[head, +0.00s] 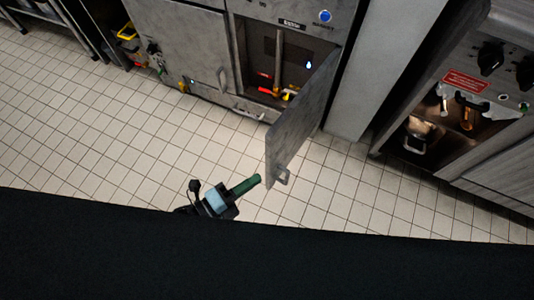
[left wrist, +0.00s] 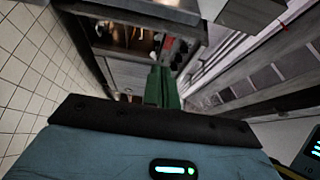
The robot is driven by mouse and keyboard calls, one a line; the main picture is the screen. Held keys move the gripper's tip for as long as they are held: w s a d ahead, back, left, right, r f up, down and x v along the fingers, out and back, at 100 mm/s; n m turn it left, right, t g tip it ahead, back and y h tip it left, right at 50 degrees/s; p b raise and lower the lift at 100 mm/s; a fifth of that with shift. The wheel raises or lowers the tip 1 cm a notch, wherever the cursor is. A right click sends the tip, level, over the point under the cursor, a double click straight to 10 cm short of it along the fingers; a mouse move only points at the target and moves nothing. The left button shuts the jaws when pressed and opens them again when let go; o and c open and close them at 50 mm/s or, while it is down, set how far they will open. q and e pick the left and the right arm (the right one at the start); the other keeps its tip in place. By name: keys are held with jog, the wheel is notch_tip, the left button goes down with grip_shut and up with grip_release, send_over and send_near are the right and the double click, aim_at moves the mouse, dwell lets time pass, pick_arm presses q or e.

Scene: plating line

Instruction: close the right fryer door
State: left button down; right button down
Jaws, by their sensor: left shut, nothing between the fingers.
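The right fryer door (head: 303,118) is grey metal and stands open in the head view, swung out from the fryer cabinet (head: 235,12). Its handle (head: 282,177) is near the door's lower free edge. My left gripper (head: 257,180) has green fingers, shut and empty, just left of that handle; a small gap shows between them in the picture. In the left wrist view the shut green fingers (left wrist: 163,85) point ahead, and I cannot clearly tell the door there. My right gripper is not in view.
The left fryer door (head: 185,45) is shut. The open compartment (head: 281,62) shows a pipe and red and yellow valve parts. Another appliance (head: 480,85) with dark knobs stands at the right. Tiled floor (head: 130,125) is clear in front of the fryer.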

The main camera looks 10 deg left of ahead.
aim_at(269, 152)
pick_arm(q)
jog(key=shift+w+d, duration=0.65)
jog(key=shift+w, duration=0.8)
jog(key=shift+w+d, duration=0.65)
jog(key=shift+w, duration=0.8)
jog(key=shift+w+d, duration=0.65)
jog(key=shift+w, duration=0.8)
jog(key=shift+a, duration=0.2)
